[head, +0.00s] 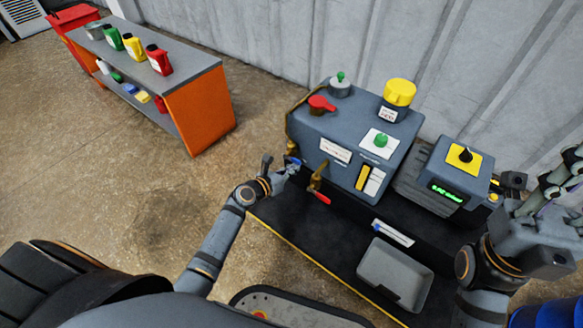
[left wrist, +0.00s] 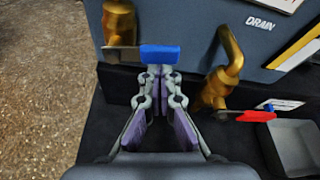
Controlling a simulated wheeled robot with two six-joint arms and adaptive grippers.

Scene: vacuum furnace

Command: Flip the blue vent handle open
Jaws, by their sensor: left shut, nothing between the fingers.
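The blue vent handle (left wrist: 160,54) lies level across the left wrist view. Its bare metal end sits at the left, by a brass valve (left wrist: 119,22). In the head view the blue handle (head: 292,160) is a small patch at the left end of the grey furnace box. My left gripper (head: 284,174) is at that end. In the left wrist view its fingertips (left wrist: 159,72) are together and empty, just below the blue sleeve in the picture; I cannot tell whether they touch it. My right gripper (head: 562,184) is at the right edge, its fingers partly cut off.
A second brass valve (left wrist: 226,65) with a red handle (left wrist: 256,116) is right of the left gripper, by the "DRAIN" label. A grey tray (head: 394,273) lies on the black bench. An orange-sided shelf (head: 202,108) with bottles stands at the back left. Floor left of the bench is clear.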

